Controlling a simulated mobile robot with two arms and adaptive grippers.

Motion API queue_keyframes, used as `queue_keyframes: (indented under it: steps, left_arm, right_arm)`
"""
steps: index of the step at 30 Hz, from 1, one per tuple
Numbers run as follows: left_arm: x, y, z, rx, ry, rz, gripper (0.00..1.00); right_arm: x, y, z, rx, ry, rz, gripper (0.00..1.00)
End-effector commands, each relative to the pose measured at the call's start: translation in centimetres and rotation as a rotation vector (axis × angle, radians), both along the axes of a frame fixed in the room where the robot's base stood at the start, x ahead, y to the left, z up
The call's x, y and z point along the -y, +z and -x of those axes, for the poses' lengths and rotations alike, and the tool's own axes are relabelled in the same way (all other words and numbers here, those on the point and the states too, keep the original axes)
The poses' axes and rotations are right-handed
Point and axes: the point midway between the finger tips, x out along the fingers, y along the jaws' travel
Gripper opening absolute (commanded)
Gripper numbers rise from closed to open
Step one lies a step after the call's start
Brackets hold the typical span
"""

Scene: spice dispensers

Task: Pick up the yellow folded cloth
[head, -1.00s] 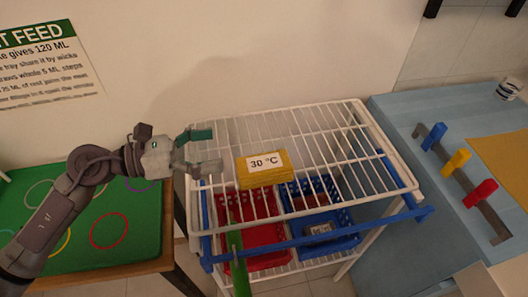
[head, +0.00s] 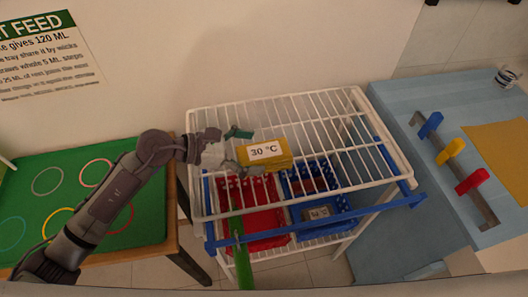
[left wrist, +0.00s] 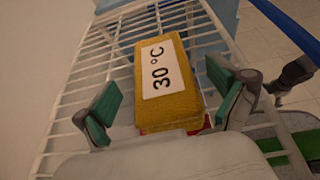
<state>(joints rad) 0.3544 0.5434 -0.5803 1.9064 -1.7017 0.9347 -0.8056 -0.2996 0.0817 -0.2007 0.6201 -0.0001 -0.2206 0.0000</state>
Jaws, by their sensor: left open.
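The yellow folded cloth (head: 277,161) lies on the top of a white wire rack, with a white "30 °C" label on it. My left gripper (head: 238,149) is open at the cloth's left end, its green-padded fingers pointing toward it. In the left wrist view the cloth (left wrist: 180,106) lies between the two spread fingers, with a gap on each side, wider on the left. The near end of the cloth is close to the palm. I cannot tell whether the fingers are at the cloth's height.
The wire rack (head: 340,125) has a blue front rail (head: 310,229). Below the top sit a red basket (head: 262,217) and a blue basket (head: 335,205). A green table (head: 60,175) is at left; a blue counter (head: 400,108) with coloured blocks is at right.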

Motion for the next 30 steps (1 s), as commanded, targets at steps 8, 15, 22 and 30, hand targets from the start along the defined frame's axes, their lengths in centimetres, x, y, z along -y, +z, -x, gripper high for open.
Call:
queue_keyframes:
  steps: [8,15,22,30]
  left_arm:
    - [2.6,-1.0,-0.4,0.0,-0.001,0.001,0.96]
    - [2.6,-1.1,-0.4,0.0,0.0,0.0,0.89]
    - [2.5,-1.1,-0.4,0.0,0.0,0.0,0.51]
    - [2.5,-1.1,-0.4,-0.001,-0.001,-0.001,0.29]
  right_arm:
    - [0.0,1.0,-0.1,0.002,-0.001,-0.001,0.97]
    - [-0.1,0.9,-0.1,0.002,-0.001,-0.001,0.97]
    - [-0.3,0.9,-0.1,0.001,-0.002,-0.004,0.97]
    - [-0.3,0.9,0.0,0.001,-0.003,-0.004,0.97]
